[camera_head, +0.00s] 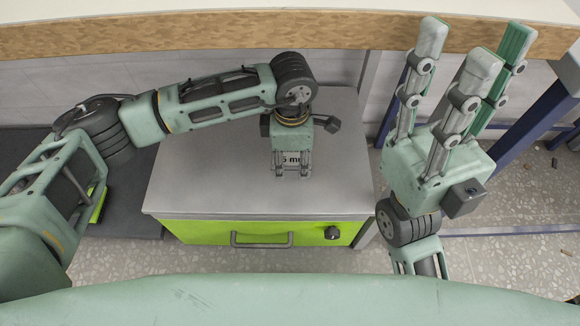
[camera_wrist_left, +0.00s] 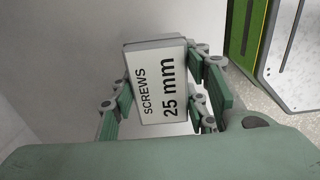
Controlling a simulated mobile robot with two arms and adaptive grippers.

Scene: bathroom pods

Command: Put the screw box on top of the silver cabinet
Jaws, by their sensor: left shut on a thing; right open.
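The screw box (camera_wrist_left: 160,85) is white with the print "SCREWS 25 mm" in the left wrist view. In the head view the screw box (camera_head: 291,158) shows only partly, between the fingers of my left gripper (camera_head: 292,172). My left gripper is shut on it, with fingers on both sides of the box in the wrist view. The silver cabinet (camera_head: 200,180) has a flat grey top and a green drawer front. The box is over the middle of the top; I cannot tell whether it touches it. My right gripper (camera_head: 475,50) is open and empty, fingers pointing up, right of the cabinet.
A wooden-edged white surface (camera_head: 200,33) runs along the back. Blue metal legs (camera_head: 530,125) stand at the right. The cabinet top around the box is clear. The drawer front has a handle (camera_head: 262,240) and a dark knob (camera_head: 332,232).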

